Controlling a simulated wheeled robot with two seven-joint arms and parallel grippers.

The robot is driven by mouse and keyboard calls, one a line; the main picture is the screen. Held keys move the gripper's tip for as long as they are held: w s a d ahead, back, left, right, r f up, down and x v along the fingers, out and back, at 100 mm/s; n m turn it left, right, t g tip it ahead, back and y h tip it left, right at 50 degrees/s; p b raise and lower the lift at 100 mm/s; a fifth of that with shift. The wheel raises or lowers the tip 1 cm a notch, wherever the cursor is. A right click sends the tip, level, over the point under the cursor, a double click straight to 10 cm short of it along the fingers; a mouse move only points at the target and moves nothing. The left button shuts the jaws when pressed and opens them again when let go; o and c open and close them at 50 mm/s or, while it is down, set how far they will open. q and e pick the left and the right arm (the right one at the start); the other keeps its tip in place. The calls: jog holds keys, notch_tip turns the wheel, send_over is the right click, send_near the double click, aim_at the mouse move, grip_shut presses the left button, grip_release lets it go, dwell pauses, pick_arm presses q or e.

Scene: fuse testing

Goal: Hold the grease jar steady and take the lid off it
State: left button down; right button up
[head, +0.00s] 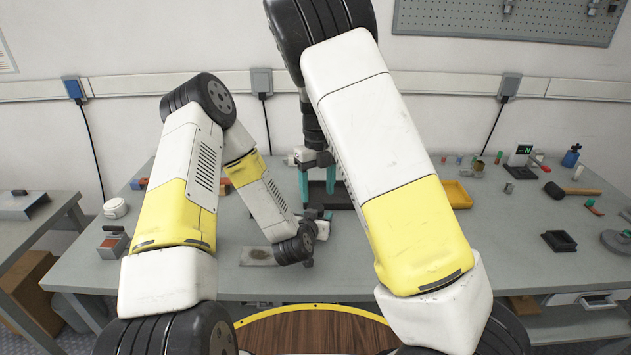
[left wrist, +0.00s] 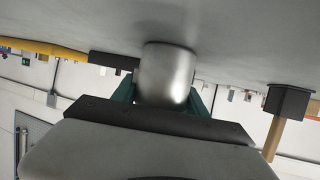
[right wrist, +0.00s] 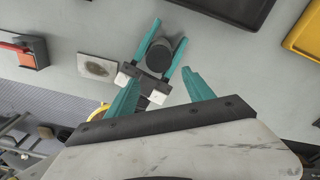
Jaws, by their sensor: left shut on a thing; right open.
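The grease jar (left wrist: 168,75) shows as a smooth silvery cylinder in the left wrist view. My left gripper (right wrist: 169,31) is shut on its sides, with one teal finger on each side. In the right wrist view the jar's dark round lid (right wrist: 158,57) shows between those fingers. My right gripper (head: 317,197) is open and empty above the left gripper, fingers pointing down. In the right wrist view its fingertips (right wrist: 160,77) are spread on either side of the left gripper and apart from the lid. In the head view the jar is hidden behind the grippers and arms.
A yellow tray (head: 457,194) and a black tray stand to the right on the grey bench. A stained pale plate (head: 256,257) lies left of the left gripper. Small tools and bottles are spread at the right.

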aim_at(315, 207)
jog(key=m, duration=0.2)
jog(key=r+m, duration=0.1)
jog(key=m, duration=0.2)
jog(key=shift+w+a+r+m+t, duration=0.25)
jog(key=shift+w+r+m+t, duration=0.05)
jog(key=shift+w+t, duration=0.1)
jog(key=shift+f, duration=3.9)
jog(key=shift+c, duration=0.4)
grip_shut()
jog(key=n, duration=0.3)
jog(key=shift+o, duration=0.9)
grip_release()
